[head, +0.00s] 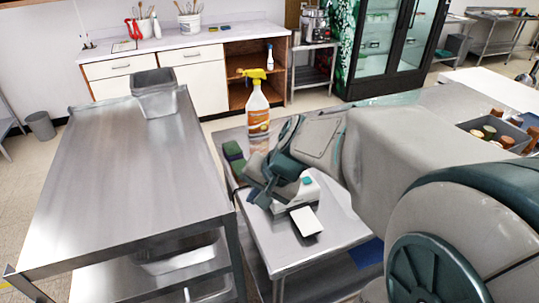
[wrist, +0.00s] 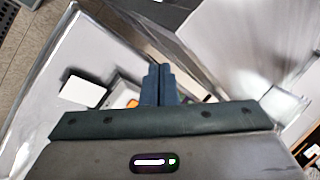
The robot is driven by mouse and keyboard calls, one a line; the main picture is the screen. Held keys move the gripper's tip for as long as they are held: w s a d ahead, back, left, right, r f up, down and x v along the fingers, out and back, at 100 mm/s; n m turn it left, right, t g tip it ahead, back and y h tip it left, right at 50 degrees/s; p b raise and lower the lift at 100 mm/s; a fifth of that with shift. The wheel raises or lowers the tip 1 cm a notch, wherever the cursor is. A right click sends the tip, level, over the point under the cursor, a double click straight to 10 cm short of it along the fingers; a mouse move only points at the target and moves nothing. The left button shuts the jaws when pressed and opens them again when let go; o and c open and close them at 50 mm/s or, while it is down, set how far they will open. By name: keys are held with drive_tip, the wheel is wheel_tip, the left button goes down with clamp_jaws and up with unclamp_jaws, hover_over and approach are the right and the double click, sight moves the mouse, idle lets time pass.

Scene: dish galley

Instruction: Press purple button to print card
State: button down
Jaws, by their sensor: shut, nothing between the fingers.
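A small white and grey device (head: 297,190) with a teal patch on top sits on the metal table, partly hidden behind my gripper. A white card (head: 306,222) lies flat at its front; the card also shows in the wrist view (wrist: 83,92). My gripper (head: 264,196) is over the left part of the device, pointing down. In the wrist view its dark fingers (wrist: 158,70) are together and empty, covering part of the device. An orange spot (wrist: 132,103) shows left of the fingers. I cannot make out a purple button in either view, nor whether the fingertips touch the device.
An orange spray bottle (head: 258,108) with a yellow head stands behind my gripper. A green block (head: 233,153) lies at the table's left edge. A long steel counter (head: 130,165) with a grey bin (head: 155,97) stands left. The table's front is clear.

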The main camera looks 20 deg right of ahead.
drive_tip(key=w+d+f+m+t+h+p, duration=0.1)
drive_tip(key=w+d+f+m+t+p, duration=0.1)
drive_tip(key=w+d+m, duration=0.5)
drive_tip(key=w+d+f+m+t+p, duration=0.1)
drive_tip(key=w+d+f+m+t, duration=0.1)
drive_tip(key=w+d+m, duration=0.6)
drive_tip(key=d+m, duration=0.2)
drive_tip(key=shift+d+f+t+h+p, duration=0.25)
drive_tip(key=shift+d+t+h+p, duration=0.05)
drive_tip(key=shift+h+p, duration=0.1)
wheel_tip(320, 180, down, 8)
drive_tip(key=b, duration=0.6)
drive_tip(key=shift+r, duration=0.25)
drive_tip(key=shift+f+b, duration=0.7)
drive_tip(key=shift+b, duration=0.25)
drive_tip(key=shift+f+b, duration=0.4)
drive_tip(key=shift+b, duration=0.25)
